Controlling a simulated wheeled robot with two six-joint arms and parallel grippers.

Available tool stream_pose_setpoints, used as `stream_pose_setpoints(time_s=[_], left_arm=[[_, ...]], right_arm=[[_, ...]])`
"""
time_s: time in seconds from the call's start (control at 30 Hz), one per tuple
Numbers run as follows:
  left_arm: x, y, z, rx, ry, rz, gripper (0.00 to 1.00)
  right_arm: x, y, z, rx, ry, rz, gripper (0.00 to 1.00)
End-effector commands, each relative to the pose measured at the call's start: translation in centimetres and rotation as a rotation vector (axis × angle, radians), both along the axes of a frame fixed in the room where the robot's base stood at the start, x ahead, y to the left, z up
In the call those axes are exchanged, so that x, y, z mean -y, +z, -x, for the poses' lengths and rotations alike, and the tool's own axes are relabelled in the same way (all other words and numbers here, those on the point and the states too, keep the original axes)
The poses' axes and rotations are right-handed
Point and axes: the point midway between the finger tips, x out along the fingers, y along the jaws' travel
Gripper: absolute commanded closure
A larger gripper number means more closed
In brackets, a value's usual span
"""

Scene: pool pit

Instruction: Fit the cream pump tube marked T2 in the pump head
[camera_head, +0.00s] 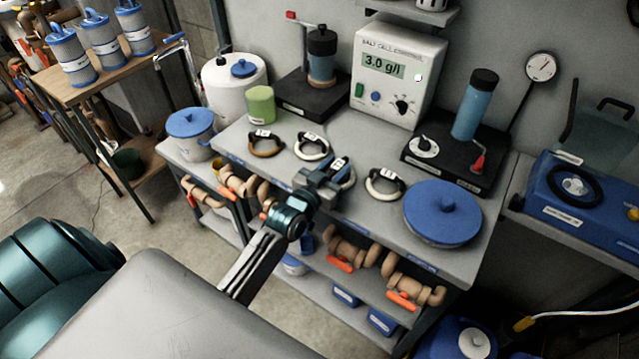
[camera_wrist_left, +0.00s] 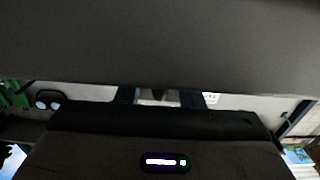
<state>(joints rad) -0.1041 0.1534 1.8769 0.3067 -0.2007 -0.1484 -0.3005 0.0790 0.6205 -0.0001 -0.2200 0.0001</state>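Several ring-shaped tubes with black clips and small white tags lie in a row on the grey bench. One is a brown tube (camera_head: 265,143), and the others are a cream tube (camera_head: 312,147), a cream tube (camera_head: 349,180) partly hidden by my left gripper, and a cream tube (camera_head: 385,185). I cannot read the tags. My left gripper (camera_head: 332,172) is over the partly hidden tube. In the left wrist view its fingers (camera_wrist_left: 160,96) are apart, with something pale between them. A blue unit (camera_head: 585,205) with a black ring at right may hold the pump head. My right gripper is out of view.
The bench (camera_head: 365,222) also holds a white salt cell control box (camera_head: 397,70) reading 3.0 g/l, a round blue lid (camera_head: 441,212), a black stand with a blue cylinder (camera_head: 474,105), and a green cup (camera_head: 260,104). Pipe fittings (camera_head: 350,250) sit on the shelf below.

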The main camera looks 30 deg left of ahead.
Motion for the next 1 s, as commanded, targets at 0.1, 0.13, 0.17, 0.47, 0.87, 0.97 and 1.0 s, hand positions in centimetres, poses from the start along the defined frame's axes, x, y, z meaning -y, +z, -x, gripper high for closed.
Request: stream_pose_setpoints(time_s=[0.1, 0.13, 0.17, 0.47, 0.87, 0.97, 1.0], left_arm=[[-0.2, -0.1, 2.6, -0.003, -0.001, -0.003, 0.66], [-0.2, -0.1, 3.3, -0.004, -0.001, -0.003, 0.66], [-0.3, -0.1, 3.9, -0.003, -0.001, -0.002, 0.66], [-0.7, 0.1, 9.0, -0.002, 0.000, -0.001, 0.66], [-0.8, -0.8, 9.8, 0.007, -0.001, 0.001, 0.62], [-0.7, -0.7, 9.4, 0.007, -0.001, -0.001, 0.62], [-0.7, -0.5, 9.4, 0.006, -0.001, -0.001, 0.62]], right_arm=[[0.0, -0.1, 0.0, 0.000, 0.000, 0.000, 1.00], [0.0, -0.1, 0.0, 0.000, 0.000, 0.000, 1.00], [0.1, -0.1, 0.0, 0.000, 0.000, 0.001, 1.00], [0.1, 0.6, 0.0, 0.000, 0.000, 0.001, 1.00], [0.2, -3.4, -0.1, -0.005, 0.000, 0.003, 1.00], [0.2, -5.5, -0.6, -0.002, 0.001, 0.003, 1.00], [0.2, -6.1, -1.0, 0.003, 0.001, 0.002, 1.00]])
